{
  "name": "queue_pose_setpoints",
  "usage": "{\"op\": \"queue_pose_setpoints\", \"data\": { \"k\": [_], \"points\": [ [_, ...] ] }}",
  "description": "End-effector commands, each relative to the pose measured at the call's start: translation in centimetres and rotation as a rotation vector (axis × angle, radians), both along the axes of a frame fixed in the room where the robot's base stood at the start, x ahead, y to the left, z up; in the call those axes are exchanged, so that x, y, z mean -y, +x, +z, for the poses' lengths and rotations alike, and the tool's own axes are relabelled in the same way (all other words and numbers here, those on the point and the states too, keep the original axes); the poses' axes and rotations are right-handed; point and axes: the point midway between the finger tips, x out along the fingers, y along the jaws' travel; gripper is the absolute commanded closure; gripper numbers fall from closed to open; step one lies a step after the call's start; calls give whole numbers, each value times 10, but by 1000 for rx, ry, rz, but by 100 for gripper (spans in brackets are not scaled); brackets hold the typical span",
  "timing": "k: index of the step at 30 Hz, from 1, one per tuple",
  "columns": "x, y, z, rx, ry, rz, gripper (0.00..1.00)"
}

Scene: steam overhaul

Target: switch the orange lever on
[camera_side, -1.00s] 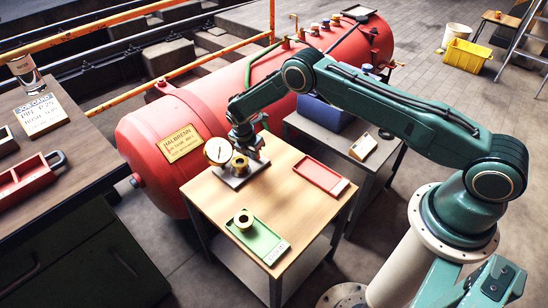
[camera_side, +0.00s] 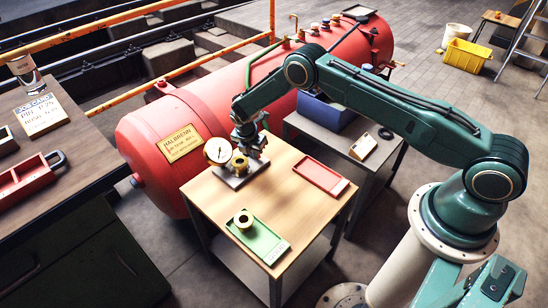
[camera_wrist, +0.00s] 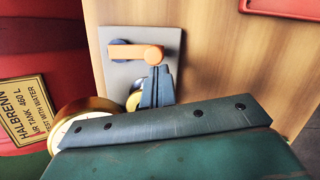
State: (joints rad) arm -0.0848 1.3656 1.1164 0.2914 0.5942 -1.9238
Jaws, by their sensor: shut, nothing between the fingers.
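The orange lever (camera_wrist: 130,52) lies across a grey plate (camera_wrist: 168,40) in the wrist view. Its bar points left from a rounded orange end. My gripper (camera_wrist: 158,72) is shut and empty, with its blue-grey fingertips right by that rounded end; I cannot tell whether they touch. In the side view my gripper (camera_side: 257,150) is over the plate (camera_side: 230,181) at the table's back corner, and the lever is not clear there. A brass fitting (camera_side: 240,165) and a round white-faced gauge (camera_side: 218,150) stand beside it.
The big red tank (camera_side: 150,150) stands close behind. The table's middle is clear.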

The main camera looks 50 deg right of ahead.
Motion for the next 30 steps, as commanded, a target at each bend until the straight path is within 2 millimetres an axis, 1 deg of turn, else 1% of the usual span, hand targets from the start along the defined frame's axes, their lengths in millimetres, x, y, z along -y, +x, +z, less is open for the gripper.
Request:
{"op": "queue_pose_setpoints", "data": {
  "k": [8,17,30],
  "points": [
    [7,-2,0,-1,0,84,100],
    [24,-5,0,0,-1,310,100],
    [50,0,0,1,-1,303,100]
  ]
}}
